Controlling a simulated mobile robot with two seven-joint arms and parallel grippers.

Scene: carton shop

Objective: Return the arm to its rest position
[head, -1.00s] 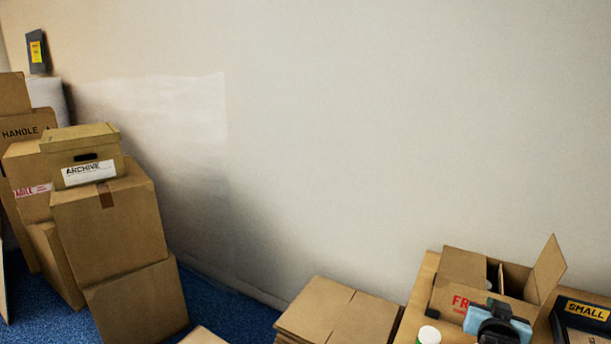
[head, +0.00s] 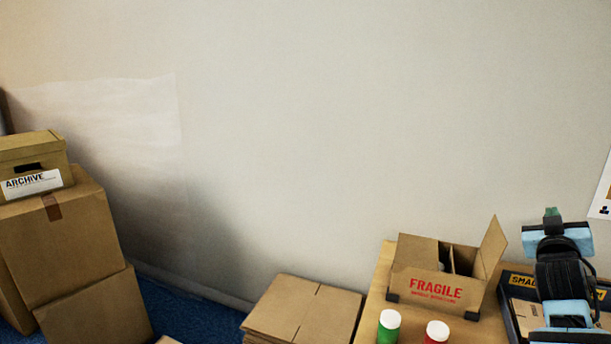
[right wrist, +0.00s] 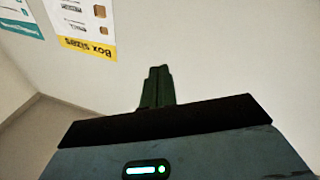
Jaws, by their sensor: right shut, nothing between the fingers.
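My right arm stands at the right of the head view, raised in front of the table's right part. My right gripper (head: 551,213) is at its top, in front of the wall. In the right wrist view the green fingers of the gripper (right wrist: 158,86) are together with nothing between them. My left gripper is in neither view.
An open FRAGILE carton (head: 437,288) stands on the wooden table (head: 377,290), with a green bottle (head: 388,327) and a red bottle (head: 436,333) before it. A SMALL box (head: 518,281) is beside my arm. Flat cartons (head: 302,310) are stacked left; a Box sizes poster (right wrist: 88,45) hangs on the wall.

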